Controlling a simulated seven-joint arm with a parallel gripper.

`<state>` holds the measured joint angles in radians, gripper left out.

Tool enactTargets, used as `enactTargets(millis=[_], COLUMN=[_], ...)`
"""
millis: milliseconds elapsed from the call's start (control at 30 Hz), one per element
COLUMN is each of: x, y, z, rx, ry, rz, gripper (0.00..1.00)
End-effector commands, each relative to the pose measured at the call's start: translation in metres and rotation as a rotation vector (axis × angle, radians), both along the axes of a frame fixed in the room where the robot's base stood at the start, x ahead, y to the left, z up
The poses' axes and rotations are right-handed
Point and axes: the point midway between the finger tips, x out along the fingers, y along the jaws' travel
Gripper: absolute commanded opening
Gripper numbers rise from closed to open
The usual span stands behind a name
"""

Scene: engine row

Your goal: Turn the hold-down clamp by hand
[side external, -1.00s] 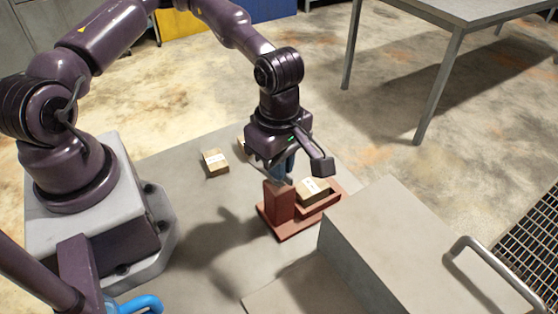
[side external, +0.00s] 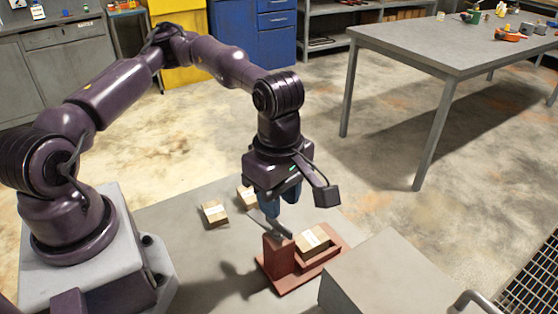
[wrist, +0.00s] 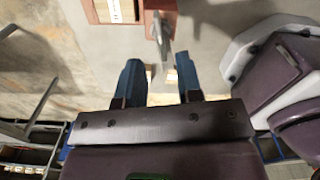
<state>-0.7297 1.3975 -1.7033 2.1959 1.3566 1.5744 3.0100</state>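A red-brown fixture (side external: 277,262) stands on the grey bench, with a post and a low tray. The hold-down clamp is a grey metal bar (side external: 268,224) on top of the post. It points up and left in the side view, away from the tray, and does not lie across the boxed part (side external: 313,239) in the tray. My gripper (side external: 279,203) hangs fingers-down just above the bar. In the wrist view its blue fingers (wrist: 158,62) are apart with nothing held. There the bar (wrist: 163,42) shows beyond the fingertips, in line with the gap.
Two more small boxes (side external: 215,214) (side external: 246,197) lie on the bench (side external: 180,240) left of the fixture. A large grey box (side external: 385,280) with a metal handle stands close at the right front. A grey table (side external: 450,50) stands behind, apart from the bench.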

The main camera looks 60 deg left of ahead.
Motion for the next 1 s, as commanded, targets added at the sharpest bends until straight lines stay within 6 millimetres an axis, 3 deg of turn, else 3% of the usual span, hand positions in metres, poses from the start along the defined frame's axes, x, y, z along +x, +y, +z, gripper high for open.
enactTargets(millis=[100, 333, 500, 767, 800, 933, 1000], x=[0.000, 0.000, 0.000, 0.000, 0.000, -0.004, -0.011], y=[0.000, 0.000, 0.000, 0.000, 0.000, -0.009, -0.024], z=[0.029, 0.070, 0.083, 0.085, 0.085, 0.086, 0.088], rx=[-0.002, -0.001, 0.000, 0.001, 0.001, 0.004, 0.034], ry=[-0.002, -0.001, -0.001, -0.001, -0.001, -0.005, -0.025], rz=[0.000, -0.001, -0.001, -0.001, -0.001, -0.032, -0.087], gripper=[0.33, 0.33, 0.33, 0.33, 0.31, 0.01, 0.00])
